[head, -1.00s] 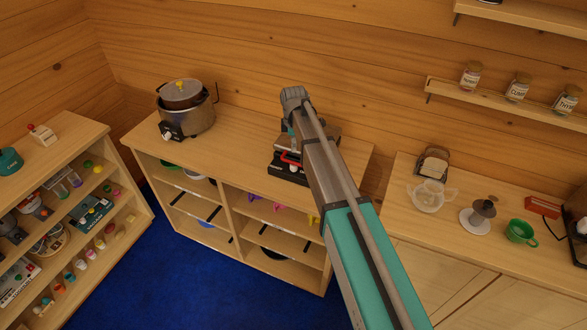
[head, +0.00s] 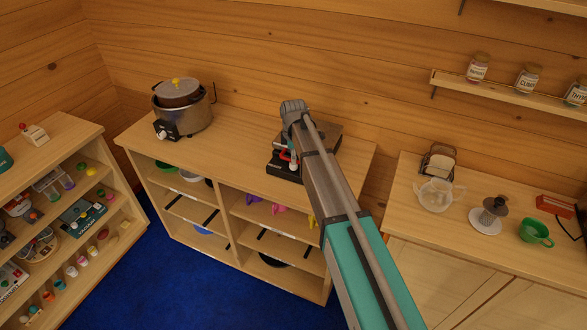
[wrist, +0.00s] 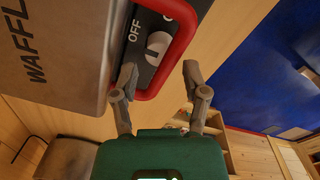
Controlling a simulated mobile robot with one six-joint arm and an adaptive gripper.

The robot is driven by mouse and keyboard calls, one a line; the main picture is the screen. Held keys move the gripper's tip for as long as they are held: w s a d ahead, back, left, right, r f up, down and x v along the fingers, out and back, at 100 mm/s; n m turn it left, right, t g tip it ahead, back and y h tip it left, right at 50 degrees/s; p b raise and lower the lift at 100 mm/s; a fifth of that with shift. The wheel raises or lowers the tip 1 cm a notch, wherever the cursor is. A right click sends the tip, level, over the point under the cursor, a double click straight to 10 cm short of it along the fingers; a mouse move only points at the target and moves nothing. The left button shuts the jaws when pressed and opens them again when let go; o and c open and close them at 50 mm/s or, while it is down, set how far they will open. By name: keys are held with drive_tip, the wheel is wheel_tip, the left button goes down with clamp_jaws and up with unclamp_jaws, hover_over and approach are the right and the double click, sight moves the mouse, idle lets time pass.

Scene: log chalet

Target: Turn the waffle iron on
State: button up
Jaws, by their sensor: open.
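The waffle iron (head: 283,172) stands on the light wooden shelf unit, partly hidden behind my arm in the head view. In the wrist view its grey lid (wrist: 60,50) carries the letters "WAFFL". Its red handle (wrist: 187,45) curves around a dark panel. On that panel are a pale switch (wrist: 158,44) and the word "OFF" on its left; the mark on the other side is partly cut off. My gripper (wrist: 160,78) is open and empty, its two fingers spread below the switch in the picture. I cannot tell whether a finger touches the handle.
A cooker pot (head: 183,107) stands left of the waffle iron on the same unit (head: 235,150). A counter at right holds a glass pot (head: 435,195), a toaster (head: 438,160) and a green cup (head: 535,232). A jar shelf (head: 500,95) hangs above. Blue floor lies in front.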

drive_tip(key=shift+w+f+b, duration=0.1)
drive_tip(key=shift+f+b, duration=1.6)
drive_tip(key=shift+f, duration=0.3)
clamp_jaws()
